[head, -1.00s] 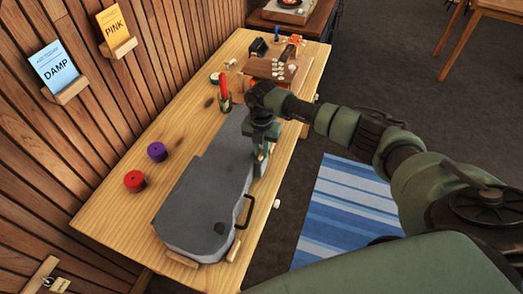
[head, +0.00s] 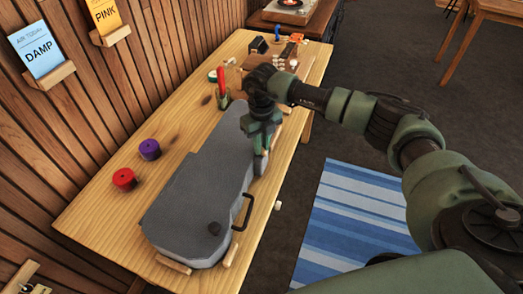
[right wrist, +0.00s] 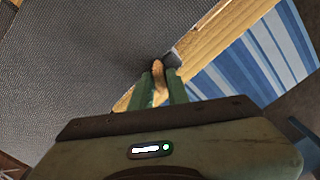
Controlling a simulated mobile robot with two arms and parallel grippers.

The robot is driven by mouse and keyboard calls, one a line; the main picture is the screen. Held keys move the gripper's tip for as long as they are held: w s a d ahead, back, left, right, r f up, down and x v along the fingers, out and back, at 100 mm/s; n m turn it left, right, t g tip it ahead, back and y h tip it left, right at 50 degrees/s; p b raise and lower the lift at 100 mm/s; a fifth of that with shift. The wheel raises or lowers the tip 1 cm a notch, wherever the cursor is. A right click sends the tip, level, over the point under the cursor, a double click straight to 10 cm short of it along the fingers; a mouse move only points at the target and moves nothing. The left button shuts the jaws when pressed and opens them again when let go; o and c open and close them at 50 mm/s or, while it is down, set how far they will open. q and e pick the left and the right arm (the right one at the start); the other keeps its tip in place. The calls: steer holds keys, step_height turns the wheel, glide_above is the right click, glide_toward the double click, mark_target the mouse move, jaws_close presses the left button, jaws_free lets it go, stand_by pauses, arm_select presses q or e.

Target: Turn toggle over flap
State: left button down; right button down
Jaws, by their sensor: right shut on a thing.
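A grey ukulele case (head: 195,205) lies on the wooden table, with a black handle (head: 243,212) on its right side. My right gripper (head: 262,150) points down at the case's right side near its narrow end. In the right wrist view, its green fingers (right wrist: 158,82) are shut on a small tan wooden toggle (right wrist: 157,68) beside the grey case surface (right wrist: 90,60). A small dark grey piece (right wrist: 173,60), perhaps the flap's edge, is just beyond the fingertips. I cannot tell whether the toggle lies across the flap. My left gripper is not in view.
A red stick in a holder (head: 222,85) and small items stand at the far end. A blue striped rug (head: 350,220) lies on the floor.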

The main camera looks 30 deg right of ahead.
steer(key=n+b, duration=0.3)
steer(key=shift+f+n, duration=0.2)
steer(key=shift+n, duration=0.1)
steer(key=shift+r+n+b, duration=0.15)
steer(key=shift+n+b, duration=0.95)
steer(key=shift+n, duration=0.6)
steer(key=c, duration=1.4)
jaws_free()
steer(key=shift+o, duration=0.2)
step_height(320, 180, up, 8)
steer(key=shift+f+b, duration=0.1)
steer(key=shift+b, duration=0.75)
